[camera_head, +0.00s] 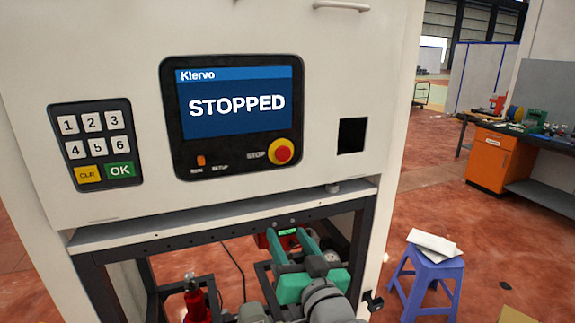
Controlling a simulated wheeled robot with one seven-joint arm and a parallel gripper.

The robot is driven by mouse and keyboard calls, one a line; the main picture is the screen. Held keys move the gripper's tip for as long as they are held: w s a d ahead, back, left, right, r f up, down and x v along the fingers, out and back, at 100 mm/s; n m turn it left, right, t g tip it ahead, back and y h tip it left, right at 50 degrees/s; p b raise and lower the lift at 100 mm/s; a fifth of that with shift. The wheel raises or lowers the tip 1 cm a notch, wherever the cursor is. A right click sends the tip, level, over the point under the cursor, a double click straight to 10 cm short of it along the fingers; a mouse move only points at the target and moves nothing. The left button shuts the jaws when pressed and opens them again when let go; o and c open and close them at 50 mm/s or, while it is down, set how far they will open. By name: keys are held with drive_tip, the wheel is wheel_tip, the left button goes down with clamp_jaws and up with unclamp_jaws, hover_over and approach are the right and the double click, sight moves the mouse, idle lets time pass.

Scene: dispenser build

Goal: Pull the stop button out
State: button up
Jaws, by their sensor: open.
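The stop button (282,151) is a red knob on a yellow ring at the lower right of the black control panel (230,160). Whether it is pressed in or out cannot be told from this angle. The screen (236,103) above it reads "STOPPED" under the name Klervo. My gripper (288,238), with teal fingers, is below the button and below the cabinet's lower ledge, in front of the open frame. Its fingers are apart, and it is not touching the button. My wrist hides part of the frame's inside.
A keypad (97,145) is left of the panel, and a small switch (201,160) is at its lower left. A square dark opening (351,136) is to the right. The ledge (225,221) juts out between my gripper and the panel. A blue stool (428,280) stands at the right.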

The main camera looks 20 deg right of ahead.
sight(284, 155)
drive_tip(key=s+d+r+n, duration=0.2)
drive_tip(key=s+r+n, duration=0.15)
drive_tip(key=r, duration=1.25)
drive_tip(key=shift+m+y, duration=0.25)
drive_tip(key=shift+y, duration=0.05)
drive_tip(key=w, duration=1)
drive_tip(key=shift+r, duration=0.1)
drive_tip(key=shift+s, duration=0.1)
drive_tip(key=shift+c, duration=0.5)
